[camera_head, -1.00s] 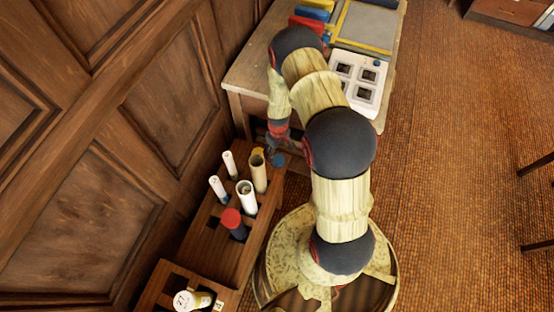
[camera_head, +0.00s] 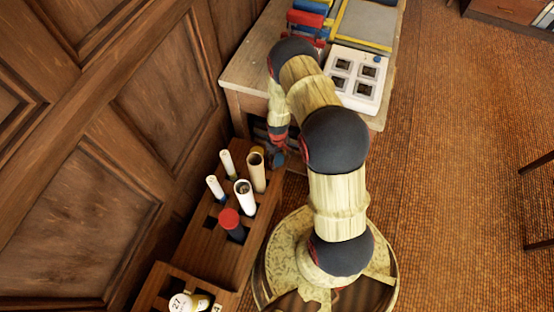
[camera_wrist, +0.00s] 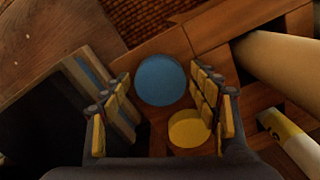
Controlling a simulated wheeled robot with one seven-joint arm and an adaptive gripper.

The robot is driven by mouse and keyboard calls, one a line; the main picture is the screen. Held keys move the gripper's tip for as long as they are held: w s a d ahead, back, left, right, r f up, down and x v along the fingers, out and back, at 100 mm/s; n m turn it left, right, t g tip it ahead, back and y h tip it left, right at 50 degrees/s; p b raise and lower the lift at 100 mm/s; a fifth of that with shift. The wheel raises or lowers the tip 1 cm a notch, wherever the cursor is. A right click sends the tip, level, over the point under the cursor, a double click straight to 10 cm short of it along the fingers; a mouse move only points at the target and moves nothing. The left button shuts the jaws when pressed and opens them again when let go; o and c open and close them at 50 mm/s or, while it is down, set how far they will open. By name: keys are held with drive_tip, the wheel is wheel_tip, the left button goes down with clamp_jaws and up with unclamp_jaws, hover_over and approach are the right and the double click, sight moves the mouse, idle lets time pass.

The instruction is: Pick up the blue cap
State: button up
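The blue cap (camera_wrist: 160,80) shows as a round blue disc in the wrist view, between the two fingers of my gripper (camera_wrist: 162,98). The fingers stand apart on either side of the disc, and I cannot tell whether they touch it. A yellow disc (camera_wrist: 188,128) lies just below it in that view, near the right finger. In the head view my gripper (camera_head: 277,148) hangs at the far end of the wooden tube rack, by the desk. The cap is mostly or fully hidden there by my gripper.
The wooden rack (camera_head: 210,256) holds white tubes, an open tan tube (camera_head: 257,172) close to my gripper, and a red-capped tube (camera_head: 231,222). A desk (camera_head: 243,68) with a white tray (camera_head: 357,80) stands behind. Wood panelling borders the left; carpet lies open at right.

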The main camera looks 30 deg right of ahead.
drive_tip(key=c, duration=0.5)
drive_tip(key=shift+c, duration=0.2)
drive_tip(key=shift+r, duration=0.1)
